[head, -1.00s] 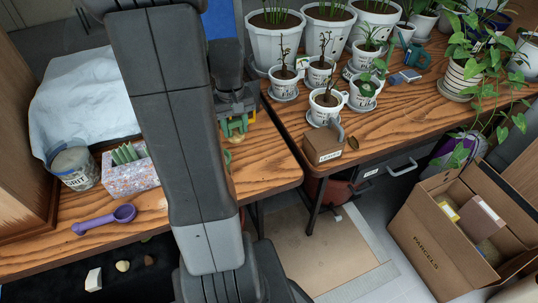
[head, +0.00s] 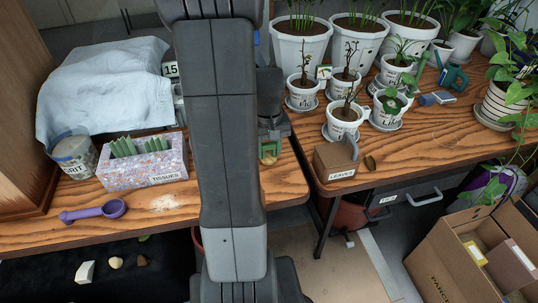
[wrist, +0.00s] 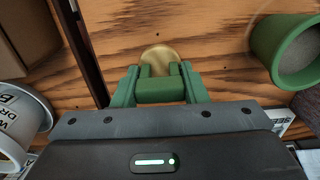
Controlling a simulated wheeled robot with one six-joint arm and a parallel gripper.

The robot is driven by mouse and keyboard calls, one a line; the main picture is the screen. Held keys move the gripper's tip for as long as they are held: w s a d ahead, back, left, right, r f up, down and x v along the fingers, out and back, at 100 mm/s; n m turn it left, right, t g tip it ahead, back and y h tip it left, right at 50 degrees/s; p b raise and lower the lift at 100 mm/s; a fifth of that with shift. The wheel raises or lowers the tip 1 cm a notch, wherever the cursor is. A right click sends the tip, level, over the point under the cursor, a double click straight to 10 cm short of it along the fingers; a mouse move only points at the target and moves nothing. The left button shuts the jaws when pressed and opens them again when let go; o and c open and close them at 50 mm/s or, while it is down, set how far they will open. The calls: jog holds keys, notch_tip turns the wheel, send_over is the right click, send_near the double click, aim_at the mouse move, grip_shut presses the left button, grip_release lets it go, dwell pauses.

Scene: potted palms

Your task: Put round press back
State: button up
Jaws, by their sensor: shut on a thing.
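My gripper (wrist: 158,97) has green fingers and points down over the wooden bench in the wrist view. It is shut on the round press (wrist: 158,57), whose round brass-coloured end shows just beyond the fingertips. The rest of the press is largely hidden by the fingers. In the head view, my gripper (head: 270,152) is just right of my arm, over the left bench near its right edge. I cannot tell whether the press touches the wood.
A green cup (wrist: 290,50) with grey contents is near the gripper. A tissue box (head: 158,160), purple scoop (head: 95,211) and grit tin (head: 74,158) stand left. Across a gap, the right bench holds a leaves box (head: 335,162) and potted plants. A parcels carton (head: 455,270) stands lower right.

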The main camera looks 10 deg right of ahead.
aim_at(269, 143)
jog(key=shift+f, duration=1.1)
jog(key=shift+f, duration=0.25)
jog(key=o, duration=1)
jog(key=shift+r, duration=0.1)
notch_tip(269, 143, up, 12)
jog(key=shift+r+p, duration=0.15)
jog(key=shift+p, duration=0.7)
